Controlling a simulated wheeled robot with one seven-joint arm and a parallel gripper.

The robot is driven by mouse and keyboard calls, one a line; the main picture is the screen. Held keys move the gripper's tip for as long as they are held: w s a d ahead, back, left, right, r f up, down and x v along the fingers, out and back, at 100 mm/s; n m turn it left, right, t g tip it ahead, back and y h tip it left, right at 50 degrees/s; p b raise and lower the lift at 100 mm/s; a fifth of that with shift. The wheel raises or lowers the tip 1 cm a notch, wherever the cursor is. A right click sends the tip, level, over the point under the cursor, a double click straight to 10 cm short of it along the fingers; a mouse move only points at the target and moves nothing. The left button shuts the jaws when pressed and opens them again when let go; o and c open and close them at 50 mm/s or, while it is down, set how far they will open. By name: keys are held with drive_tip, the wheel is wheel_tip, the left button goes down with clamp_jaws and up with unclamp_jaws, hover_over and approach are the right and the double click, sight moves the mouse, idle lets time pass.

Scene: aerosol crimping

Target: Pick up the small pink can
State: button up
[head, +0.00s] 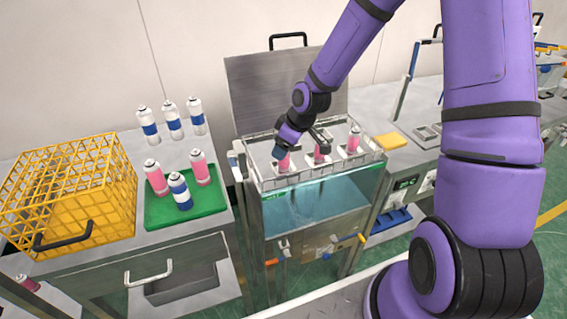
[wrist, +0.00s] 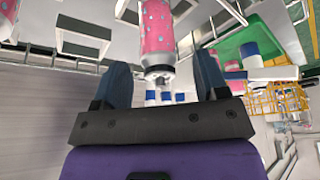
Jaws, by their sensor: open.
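Three pink cans stand in a row in the wire rack over the water tank: a left one (head: 283,163), a middle one (head: 320,154) and a right one (head: 353,142). My gripper (head: 305,143) is over this rack, close to the cans, and partly hides them. In the wrist view my gripper (wrist: 162,72) is open, with its two fingers spread. Two more pink cans (head: 155,178) (head: 200,168) stand on the green tray (head: 220,200).
The water tank (head: 315,208) has a raised lid (head: 262,85) behind the rack. A blue-and-white can (head: 180,190) shares the green tray, and three more (head: 172,120) stand behind it. A yellow crate (head: 100,210) is at the left. A yellow block (head: 391,141) lies right of the tank.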

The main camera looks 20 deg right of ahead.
drive_tip(key=shift+x, duration=1.4)
drive_tip(key=c, duration=1)
drive_tip(key=shift+c, duration=0.2)
